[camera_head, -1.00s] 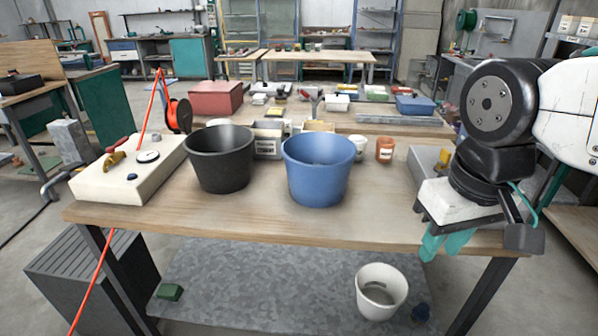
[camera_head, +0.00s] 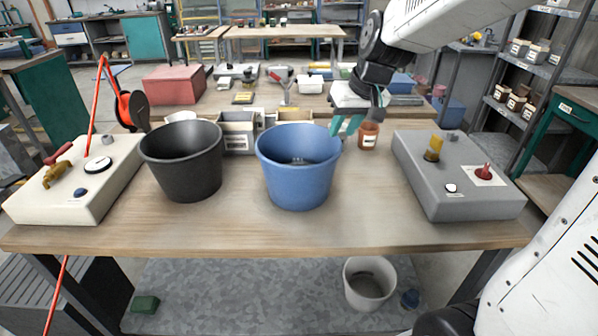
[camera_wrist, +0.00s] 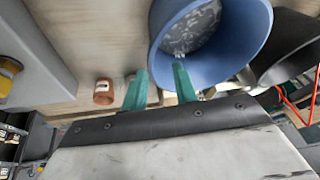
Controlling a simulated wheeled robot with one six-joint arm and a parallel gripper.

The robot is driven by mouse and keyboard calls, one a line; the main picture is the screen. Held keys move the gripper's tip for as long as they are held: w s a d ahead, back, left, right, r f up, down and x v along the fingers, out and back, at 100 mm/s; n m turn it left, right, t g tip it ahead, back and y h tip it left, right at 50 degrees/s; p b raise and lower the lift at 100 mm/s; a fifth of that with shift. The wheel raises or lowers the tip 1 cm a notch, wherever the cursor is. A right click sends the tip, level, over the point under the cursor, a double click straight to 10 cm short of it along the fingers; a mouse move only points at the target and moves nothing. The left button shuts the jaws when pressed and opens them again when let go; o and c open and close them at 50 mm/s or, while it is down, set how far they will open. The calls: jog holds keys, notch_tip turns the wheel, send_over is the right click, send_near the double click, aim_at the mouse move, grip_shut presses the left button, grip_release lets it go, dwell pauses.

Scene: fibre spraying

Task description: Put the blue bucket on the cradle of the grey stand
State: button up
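The blue bucket (camera_head: 298,178) stands upright on the wooden table, right of a black bucket (camera_head: 188,165). It also fills the upper right of the wrist view (camera_wrist: 243,62), with a mottled grey bottom. My gripper (camera_head: 345,128) has teal fingers pointing down at the bucket's back right rim. In the wrist view its fingers (camera_wrist: 160,78) are apart, one overlapping the rim and the other outside; contact cannot be told. A grey box-like unit (camera_head: 440,200) with yellow and red parts stands at the table's right end. I cannot make out a cradle on it.
A white box unit (camera_head: 85,205) with an orange-red hose is at the left. Small bins (camera_head: 238,135) stand behind the buckets. A white bucket (camera_head: 369,283) is on the lower shelf. The front tabletop is clear.

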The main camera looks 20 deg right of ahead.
aim_at(332, 148)
jog(key=w+f, duration=0.3)
jog(key=f, duration=0.2)
jog(key=w+f, duration=0.2)
jog(key=f, duration=0.1)
jog(key=shift+w+d, duration=0.2)
jog(key=shift+w, duration=0.15)
grip_shut()
jog(key=shift+r, duration=0.1)
dwell(1.0)
